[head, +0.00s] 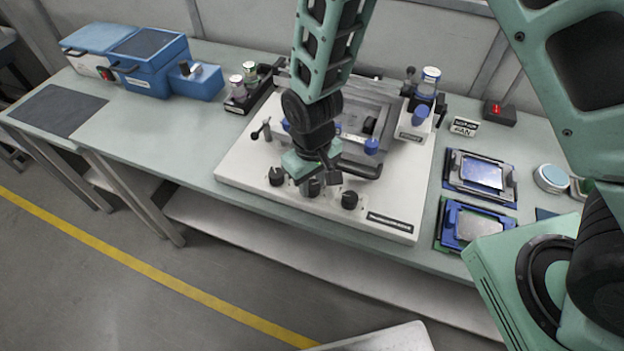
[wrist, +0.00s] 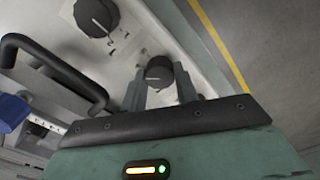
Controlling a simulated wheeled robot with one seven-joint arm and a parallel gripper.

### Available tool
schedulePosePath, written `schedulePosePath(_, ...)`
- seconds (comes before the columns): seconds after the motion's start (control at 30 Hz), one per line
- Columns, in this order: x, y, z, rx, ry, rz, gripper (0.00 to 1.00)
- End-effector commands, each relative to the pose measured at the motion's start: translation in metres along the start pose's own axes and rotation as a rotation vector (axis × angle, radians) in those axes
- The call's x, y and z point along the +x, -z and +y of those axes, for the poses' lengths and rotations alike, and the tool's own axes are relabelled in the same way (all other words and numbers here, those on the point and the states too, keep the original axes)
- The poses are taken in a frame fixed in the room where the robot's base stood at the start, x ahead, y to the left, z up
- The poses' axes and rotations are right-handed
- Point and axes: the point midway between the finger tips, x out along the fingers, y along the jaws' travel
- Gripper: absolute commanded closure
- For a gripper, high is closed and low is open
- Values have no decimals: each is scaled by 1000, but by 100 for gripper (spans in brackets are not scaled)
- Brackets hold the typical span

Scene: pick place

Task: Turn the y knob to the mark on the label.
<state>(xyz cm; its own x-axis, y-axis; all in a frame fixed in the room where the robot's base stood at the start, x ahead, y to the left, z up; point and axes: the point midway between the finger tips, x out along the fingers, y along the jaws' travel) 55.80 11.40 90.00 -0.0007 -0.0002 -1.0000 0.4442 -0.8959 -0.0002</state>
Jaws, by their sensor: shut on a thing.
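Three black knobs stand in a row along the front of a white machine base: a left knob (head: 276,176), a middle knob (head: 312,188) and a right knob (head: 349,200). My gripper (head: 316,178) reaches down at the middle knob. In the wrist view, my gripper (wrist: 161,82) has one finger on each side of a dark knob (wrist: 158,72) with a pale line on its top, and is shut on it. A second knob (wrist: 96,17) shows beyond it. Small markings on the plate are too blurred to read, so I cannot tell which knob is y.
A black bar handle (head: 358,168) rises behind the knobs, and it also shows in the wrist view (wrist: 60,60). A small lever (head: 262,130) stands at the left. Blue trays (head: 466,222) lie to the right. Blue boxes (head: 150,65) stand at the far left.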

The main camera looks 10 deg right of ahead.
Motion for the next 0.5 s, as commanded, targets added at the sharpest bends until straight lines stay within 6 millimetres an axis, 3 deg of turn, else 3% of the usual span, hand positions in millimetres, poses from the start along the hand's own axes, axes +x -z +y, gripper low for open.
schedulePosePath(0.17,-1,1,0,0,0,3,93)
schedulePosePath(0.2,-1,1,0,0,0,3,62)
schedulePosePath(0.27,-1,1,0,-1,0,3,48)
schedulePosePath(0.5,-1,0,0,-1,0,1,48)
